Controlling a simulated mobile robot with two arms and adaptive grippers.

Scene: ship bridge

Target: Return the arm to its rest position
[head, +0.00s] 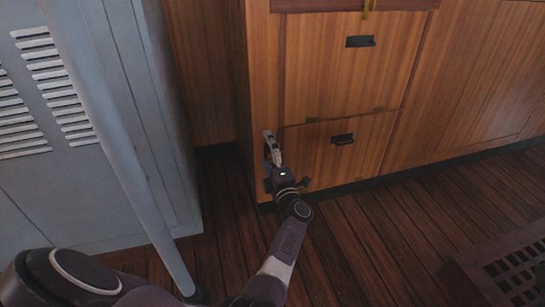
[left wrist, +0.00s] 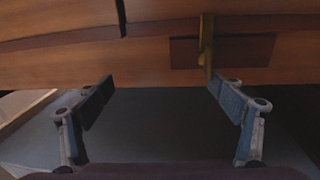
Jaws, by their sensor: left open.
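My left arm (head: 285,245) reaches forward from the bottom of the head view. Its gripper (head: 272,152) is beside the front left edge of the wooden cabinet, left of the lower drawer (head: 340,155). In the left wrist view the gripper (left wrist: 163,98) has its two fingers wide apart with nothing between them. Wood and a brass strip (left wrist: 206,45) over a darker wood plate (left wrist: 248,52) show beyond the fingertips. Whether the gripper touches the cabinet I cannot tell. My right gripper is not in view.
An upper drawer (head: 345,65) is above the lower one; both look shut, with black handles. A grey vented metal cabinet (head: 160,130) and a slanting grey pole (head: 125,160) stand at the left. A dark slatted box or grating (head: 510,270) is at lower right. Plank floor (head: 365,235) between is clear.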

